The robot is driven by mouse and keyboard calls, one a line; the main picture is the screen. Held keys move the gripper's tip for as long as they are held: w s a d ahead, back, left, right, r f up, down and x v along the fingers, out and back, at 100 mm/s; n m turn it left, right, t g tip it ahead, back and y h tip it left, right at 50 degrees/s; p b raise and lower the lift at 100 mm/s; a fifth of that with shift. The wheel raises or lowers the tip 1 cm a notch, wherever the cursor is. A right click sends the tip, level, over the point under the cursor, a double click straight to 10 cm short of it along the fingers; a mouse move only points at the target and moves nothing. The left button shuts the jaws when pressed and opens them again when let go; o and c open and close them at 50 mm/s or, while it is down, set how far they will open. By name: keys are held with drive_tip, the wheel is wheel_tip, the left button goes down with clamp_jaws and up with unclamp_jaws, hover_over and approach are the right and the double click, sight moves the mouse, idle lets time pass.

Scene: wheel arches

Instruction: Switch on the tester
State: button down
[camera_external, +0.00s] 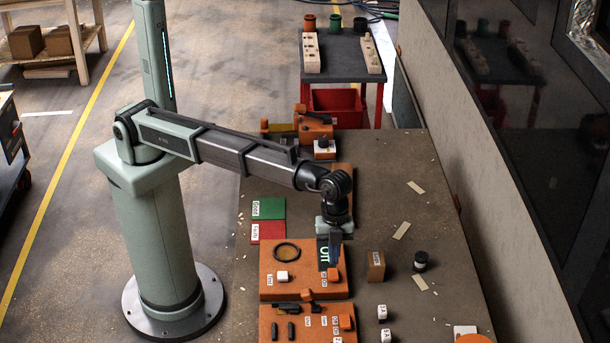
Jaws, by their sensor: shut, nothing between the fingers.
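The tester appears to be the orange box (268,292) on the workbench. It has a round dark-rimmed recess (286,253), a white block marked Test (282,276), and a small orange switch or knob (333,275) near its right side. Its dark display (323,250) has lit green lettering, partly covered, that looks like "Off". My gripper (334,263) points down over the right part of the box. It is shut and empty, its tips just above or beside the small orange knob. I cannot tell whether they touch.
A second orange box (305,323) with dark parts and labels is in front. Green (268,207) and red (268,231) pads lie behind left. A brown block (376,266), a dark jar (420,261) and white cubes (383,312) stand right. A wall panel bounds the bench's right side.

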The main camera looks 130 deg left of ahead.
sight(334, 277)
wheel_tip(334, 277, up, 10)
drive_tip(key=s+a, duration=0.1)
drive_tip(key=shift+s+a, duration=0.25)
drive_tip(key=shift+r, duration=0.1)
drive_tip(key=shift+w+d+r, duration=0.2)
drive_tip(key=shift+w+d, duration=0.2)
drive_tip(key=shift+w, duration=0.15)
drive_tip(key=f, duration=0.4)
drive_tip(key=w+d+f, duration=0.1)
drive_tip(key=f, duration=0.4)
drive_tip(key=w+d+f, duration=0.1)
drive_tip(key=f, duration=0.3)
drive_tip(key=shift+f, duration=0.35)
